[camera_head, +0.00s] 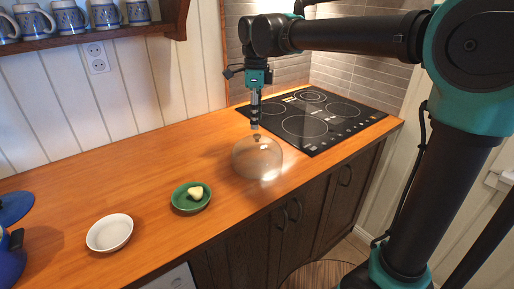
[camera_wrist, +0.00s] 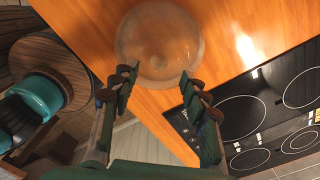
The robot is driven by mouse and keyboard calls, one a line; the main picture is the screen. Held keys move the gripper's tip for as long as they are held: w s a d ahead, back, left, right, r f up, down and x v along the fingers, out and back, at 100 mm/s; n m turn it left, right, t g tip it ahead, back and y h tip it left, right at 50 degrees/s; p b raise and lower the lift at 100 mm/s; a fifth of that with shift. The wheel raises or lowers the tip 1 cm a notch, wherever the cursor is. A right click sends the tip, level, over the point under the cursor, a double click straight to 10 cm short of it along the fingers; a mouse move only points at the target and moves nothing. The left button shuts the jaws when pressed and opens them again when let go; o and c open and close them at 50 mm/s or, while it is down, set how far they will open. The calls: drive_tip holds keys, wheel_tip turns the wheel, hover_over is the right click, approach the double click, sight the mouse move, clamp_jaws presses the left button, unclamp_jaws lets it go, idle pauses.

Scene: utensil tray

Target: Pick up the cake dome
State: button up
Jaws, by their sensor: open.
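The cake dome (camera_head: 258,158) is a clear glass cover with a small knob on top. It stands on the wooden counter to the left of the cooktop. In the wrist view the dome (camera_wrist: 160,42) is at the top middle, with its knob near its centre. My gripper (camera_head: 254,127) points down just above the knob in the head view. The fingertips appear at the dome's near edge in that view. Whether they touch the dome I cannot tell.
A green bowl (camera_head: 178,201) with a pale yellow item (camera_head: 195,191) and a white bowl (camera_head: 91,240) stand left of the dome. A blue pot (camera_head: 10,262) is at the left edge. The black cooktop (camera_head: 345,128) lies right. A mug shelf (camera_head: 110,34) hangs above.

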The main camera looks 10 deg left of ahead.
sight(257, 135)
drive_tip(key=shift+d+f, duration=0.15)
drive_tip(key=shift+f, duration=2.55)
drive_tip(key=shift+c, duration=0.4)
clamp_jaws()
